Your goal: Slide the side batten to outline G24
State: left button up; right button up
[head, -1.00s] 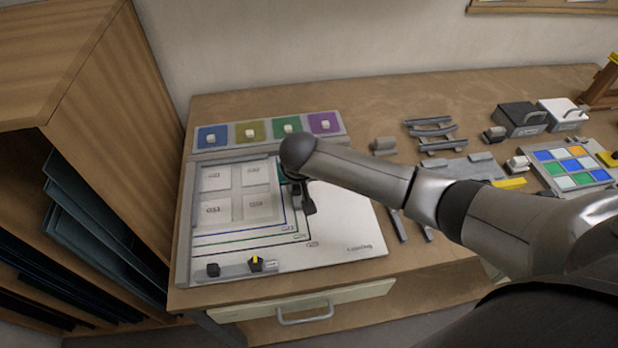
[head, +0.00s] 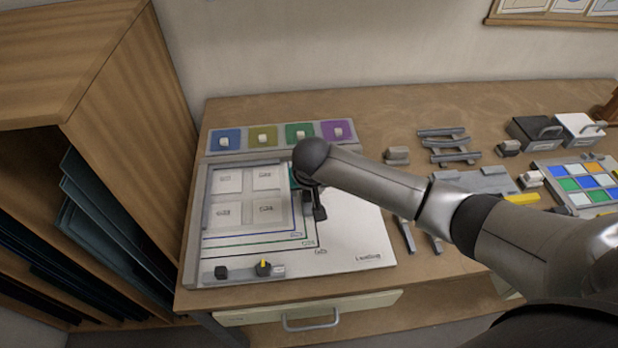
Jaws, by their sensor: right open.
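The white board (head: 345,225) lies on the bench with nested blue, green and dark outlines (head: 308,244) whose small labels are too blurred to read surely. Four pale panes (head: 228,181) sit inside them. My right gripper (head: 316,208) is open, pointing down over the right edge of the outlines. I cannot make out a separate side batten; it may be hidden behind my gripper and forearm. A grey batten (head: 243,273) with a black knob and a yellow-marked knob (head: 263,268) lies along the board's front edge. My left gripper is not in view.
A strip of coloured pads (head: 281,136) with white knobs runs behind the board. Grey bars (head: 448,146), a colour-tile tray (head: 575,183) and boxes (head: 534,131) stand to the right. A wooden rack (head: 130,120) closes off the left side.

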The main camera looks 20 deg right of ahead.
jog(key=p+v, duration=0.2)
jog(key=v, duration=1.2)
jog(key=shift+s, duration=0.2)
jog(key=shift+r, duration=0.1)
